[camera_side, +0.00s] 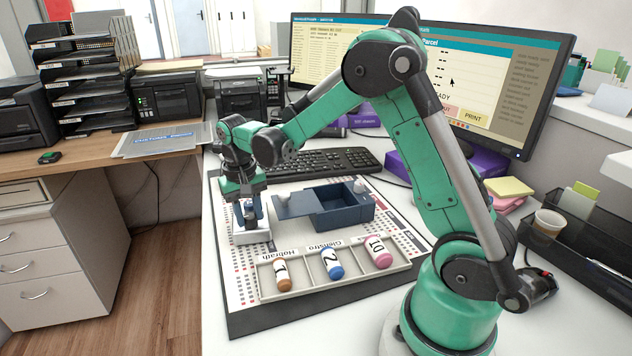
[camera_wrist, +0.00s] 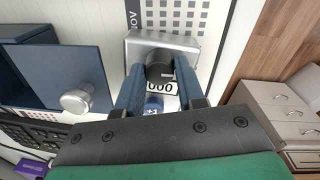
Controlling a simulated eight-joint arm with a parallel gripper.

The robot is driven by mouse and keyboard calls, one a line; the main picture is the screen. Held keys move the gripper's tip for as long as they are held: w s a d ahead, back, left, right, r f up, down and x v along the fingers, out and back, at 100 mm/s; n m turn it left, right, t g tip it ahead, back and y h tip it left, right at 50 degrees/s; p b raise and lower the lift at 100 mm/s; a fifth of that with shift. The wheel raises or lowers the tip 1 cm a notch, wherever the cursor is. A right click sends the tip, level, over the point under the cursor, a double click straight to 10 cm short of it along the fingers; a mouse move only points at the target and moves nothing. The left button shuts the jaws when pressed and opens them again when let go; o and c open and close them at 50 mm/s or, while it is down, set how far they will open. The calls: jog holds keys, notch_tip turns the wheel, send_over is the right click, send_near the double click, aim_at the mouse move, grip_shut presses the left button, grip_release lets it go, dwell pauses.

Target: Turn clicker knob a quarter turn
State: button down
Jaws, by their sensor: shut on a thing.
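The clicker (camera_side: 252,236) is a small pale metal box at the left of the printed mat. My gripper (camera_side: 250,212) points down over the clicker. In the wrist view the blue-grey fingers of my gripper (camera_wrist: 158,72) stand on both sides of the knob and are shut on it. The fingers hide part of the clicker in the side view.
A dark blue box (camera_side: 342,222) with a slid-out lid stands just right of my gripper. A tray (camera_side: 318,284) with orange, blue and pink rollers lies in front. A keyboard (camera_side: 330,160) and monitor (camera_side: 500,80) are behind. The mat's front left is clear.

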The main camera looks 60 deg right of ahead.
aim_at(248, 216)
dwell(0.4)
jog(key=c, duration=0.5)
grip_release()
jog(key=shift+a+r, duration=0.1)
jog(key=shift+r, duration=2.7)
